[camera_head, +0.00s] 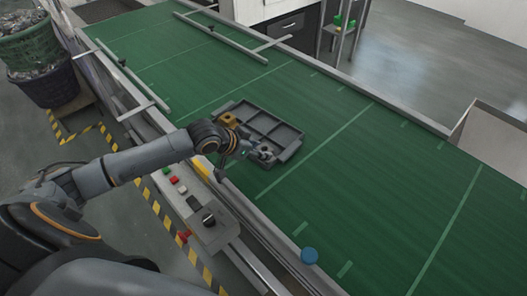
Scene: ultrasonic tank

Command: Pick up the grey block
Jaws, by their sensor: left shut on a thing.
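A dark grey compartment tray (287,133) lies on the green conveyor belt. A yellow-orange block (227,119) sits in its left corner compartment. My left gripper (262,153) is at the near side of the tray, low over a near compartment. It is shut on a small grey thing, likely the grey block (266,155); the fingers partly hide it, and I cannot tell whether it is clear of the tray floor. My right gripper is not in view.
A control panel with buttons (208,217) lies below my left arm. Metal guide rails (222,37) cross the far belt. The belt right of the tray is clear.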

